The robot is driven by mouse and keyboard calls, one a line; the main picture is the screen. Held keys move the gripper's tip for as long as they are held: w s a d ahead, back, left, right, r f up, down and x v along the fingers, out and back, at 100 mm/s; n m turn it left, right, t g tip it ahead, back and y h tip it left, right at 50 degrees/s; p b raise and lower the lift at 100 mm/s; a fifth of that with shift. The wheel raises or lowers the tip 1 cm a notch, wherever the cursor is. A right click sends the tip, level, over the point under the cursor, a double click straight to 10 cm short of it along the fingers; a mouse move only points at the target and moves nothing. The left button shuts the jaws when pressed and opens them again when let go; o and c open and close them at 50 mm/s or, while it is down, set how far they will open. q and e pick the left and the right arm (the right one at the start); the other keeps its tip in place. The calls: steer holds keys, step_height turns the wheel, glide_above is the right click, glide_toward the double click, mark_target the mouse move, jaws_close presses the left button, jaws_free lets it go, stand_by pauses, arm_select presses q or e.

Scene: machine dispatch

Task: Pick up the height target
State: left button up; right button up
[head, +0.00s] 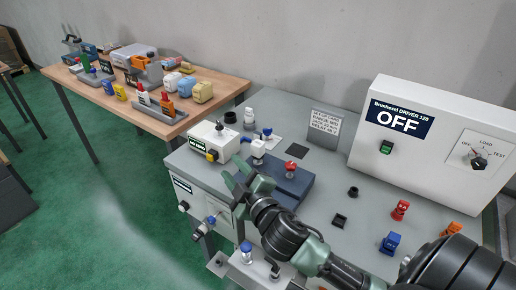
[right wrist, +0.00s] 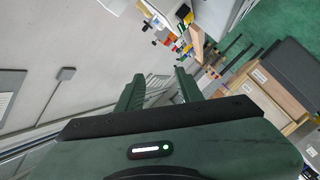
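No thing in view is clearly marked as the height target, and I cannot tell which one it is. My right gripper (head: 237,174) is above the left front part of the grey machine bench (head: 322,239), left of a blue block (head: 284,184) with a red-topped piece (head: 291,169). In the right wrist view its two fingers (right wrist: 158,78) stand apart with nothing between them. A white box with a yellow knob (head: 214,142) and a blue-topped fitting (head: 258,149) stand just behind the gripper. My left gripper is not in view.
The white driver box (head: 437,137) reads OFF and stands at the right. Red (head: 400,210), blue (head: 390,243) and orange (head: 450,231) pieces stand before it. A wooden table (head: 215,84) with bottles and blocks stands at the back left. Green floor (head: 95,215) is clear at left.

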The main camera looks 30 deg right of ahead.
steer(key=w+a+r+n+y, duration=0.2)
steer(key=a+r+n+y, duration=0.4)
steer(key=n, duration=0.4)
steer(key=w+a+r+n+y, duration=0.2)
steer(key=a+r+n+y, duration=0.1)
steer(key=r+n+y, duration=0.6)
steer(key=n+g+h, duration=1.1)
steer(key=n, duration=0.1)
glide_toward(259, 143)
steer(key=x, duration=0.3)
steer(key=p+x, duration=0.3)
steer(key=x, duration=0.3)
steer(key=shift+w+a+f+p, duration=0.1)
steer(key=shift+w+f+p, duration=0.05)
steer(key=shift+f+p, duration=0.15)
steer(key=shift+w+a+f, duration=0.1)
steer(key=shift+w+f, duration=0.15)
steer(key=shift+f, duration=0.2)
jaws_close()
